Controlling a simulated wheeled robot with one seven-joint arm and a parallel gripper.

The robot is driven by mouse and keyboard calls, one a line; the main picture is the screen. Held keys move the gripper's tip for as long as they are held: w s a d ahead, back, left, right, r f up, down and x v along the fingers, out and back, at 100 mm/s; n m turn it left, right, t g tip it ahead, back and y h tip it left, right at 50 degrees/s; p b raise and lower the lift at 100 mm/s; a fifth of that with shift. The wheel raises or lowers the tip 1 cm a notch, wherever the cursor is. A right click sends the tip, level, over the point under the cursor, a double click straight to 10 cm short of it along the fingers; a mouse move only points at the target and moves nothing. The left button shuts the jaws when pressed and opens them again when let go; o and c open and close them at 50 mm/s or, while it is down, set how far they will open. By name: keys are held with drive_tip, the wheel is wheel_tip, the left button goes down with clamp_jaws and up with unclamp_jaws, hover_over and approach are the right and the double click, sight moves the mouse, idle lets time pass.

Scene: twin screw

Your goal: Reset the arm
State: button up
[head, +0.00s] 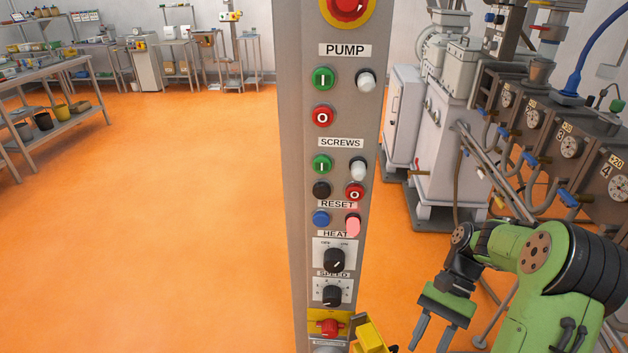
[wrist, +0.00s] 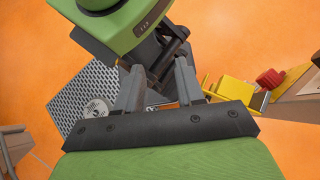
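My green arm (head: 545,265) is bent at the lower right of the head view. My gripper (head: 430,345) hangs from it, fingers pointing down, to the right of the grey control column (head: 298,200) and apart from it. The two grey fingers are spread with nothing visible held between them. In the wrist view my gripper (wrist: 160,68) also shows its fingers apart, with green and dark parts of my own body close beyond them.
The column carries PUMP, SCREWS and RESET buttons, HEAT and SPEED knobs, and a red switch (head: 329,328) on yellow. The machine (head: 590,140) with hoses stands right. A yellow part (head: 369,338) juts out near the column's foot. Orange floor (head: 180,220) is clear at left.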

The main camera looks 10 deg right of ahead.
drive_tip(key=s+a+r+n+t+h+p, duration=0.2)
drive_tip(key=s+a+r+n+t+h, duration=0.1)
drive_tip(key=r, duration=0.6)
drive_tip(key=s+a+r+n+t+h+p, duration=0.2)
drive_tip(key=s+a+r+n+t, duration=0.4)
drive_tip(key=r+t, duration=0.3)
drive_tip(key=shift+a+r+h, duration=0.45)
drive_tip(key=shift+a+h, duration=0.45)
